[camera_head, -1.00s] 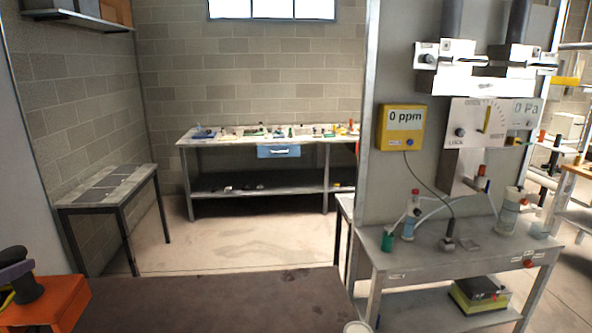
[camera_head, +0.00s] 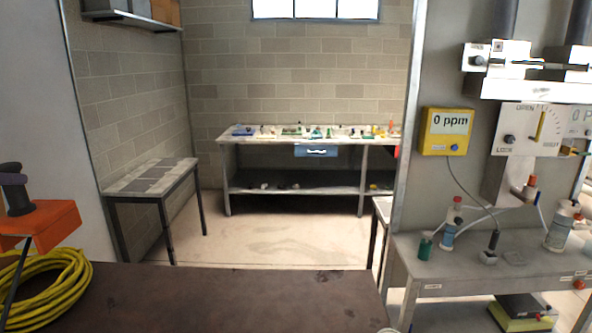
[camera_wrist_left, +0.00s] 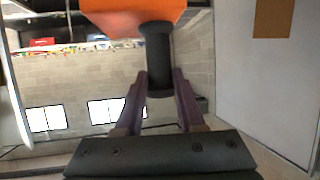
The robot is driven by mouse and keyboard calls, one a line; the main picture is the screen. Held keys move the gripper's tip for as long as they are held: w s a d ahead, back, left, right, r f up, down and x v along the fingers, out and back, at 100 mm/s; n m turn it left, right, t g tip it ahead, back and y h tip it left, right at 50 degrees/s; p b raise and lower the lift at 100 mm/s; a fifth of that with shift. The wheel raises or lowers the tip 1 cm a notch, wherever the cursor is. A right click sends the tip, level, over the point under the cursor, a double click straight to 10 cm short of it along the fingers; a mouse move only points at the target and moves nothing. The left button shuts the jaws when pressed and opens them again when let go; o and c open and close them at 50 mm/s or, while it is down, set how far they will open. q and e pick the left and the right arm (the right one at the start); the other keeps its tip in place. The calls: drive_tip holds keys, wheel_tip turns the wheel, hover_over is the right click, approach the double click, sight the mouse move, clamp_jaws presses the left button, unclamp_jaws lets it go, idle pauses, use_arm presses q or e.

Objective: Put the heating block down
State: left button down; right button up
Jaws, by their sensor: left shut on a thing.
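The heating block appears to be the orange block (camera_head: 48,224) with a black handle (camera_head: 17,194) at the left edge of the head view. My left gripper (camera_head: 11,168) shows only as a bit of purple finger at the top of that handle. In the left wrist view, the purple fingers of the gripper (camera_wrist_left: 159,88) are shut around the black handle (camera_wrist_left: 158,58), and the orange block (camera_wrist_left: 130,14) fills the top. The block's underside contact is hidden. My right gripper is in neither view.
A dark tabletop (camera_head: 230,300) lies in front, mostly bare, with a yellow coiled hose (camera_head: 62,285) at its left. A small side table (camera_head: 150,178) and a cluttered workbench (camera_head: 315,137) stand beyond. A grey test bench (camera_head: 470,262) with bottles and a yellow gas meter (camera_head: 446,132) is at right.

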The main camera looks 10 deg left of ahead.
use_arm(q)
drive_tip(key=w+d+r+m+t+h, duration=0.1)
drive_tip(key=d+r+m+h, duration=0.3)
drive_tip(key=d, duration=0.6)
drive_tip(key=w+d+r+m+h, duration=0.1)
drive_tip(key=d+r+m+h, duration=0.25)
drive_tip(key=d, duration=0.55)
drive_tip(key=s+d+r+m+g+h, duration=0.1)
drive_tip(key=s+d+m+g+h, duration=0.3)
drive_tip(key=s+d, duration=0.5)
drive_tip(key=s+d+r+m+g+h, duration=0.1)
drive_tip(key=s+d+m+h, duration=0.45)
drive_tip(key=d, duration=0.75)
wheel_tip(320, 180, up, 11)
drive_tip(key=n+p, duration=0.1)
drive_tip(key=p, duration=1)
drive_tip(key=shift+a+y, duration=0.3)
drive_tip(key=shift+s+f+g, duration=0.15)
drive_tip(key=shift+g, duration=0.15)
